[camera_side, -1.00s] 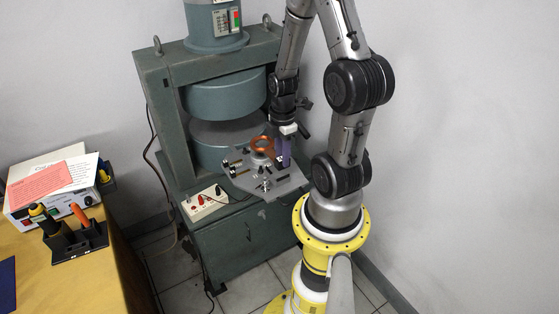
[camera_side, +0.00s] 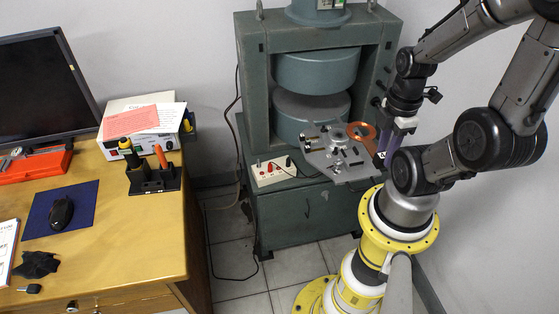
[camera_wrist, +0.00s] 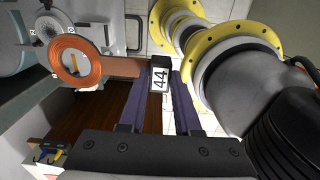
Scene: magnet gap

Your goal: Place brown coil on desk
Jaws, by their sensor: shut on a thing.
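The brown coil is a flat copper-coloured ring (camera_side: 361,131), also in the wrist view (camera_wrist: 57,68). A brown bar (camera_wrist: 122,67) joins it to a black end block marked 44 (camera_wrist: 161,76). My gripper (camera_wrist: 160,84) has purple fingers and is shut on this block. In the side view my gripper (camera_side: 386,153) is at the right end of the grey plate in front of the press, with the coil just to its left. I cannot tell the coil's height above the plate. The wooden desk (camera_side: 110,220) stands at the left.
The green press (camera_side: 315,73) stands behind the coil, its grey plate (camera_side: 325,161) carrying several small fittings. A switch box (camera_side: 273,172) sits below. The desk holds a monitor, mouse (camera_side: 61,212), tool holder (camera_side: 153,180) and papers. Bare wood lies in the desk's middle.

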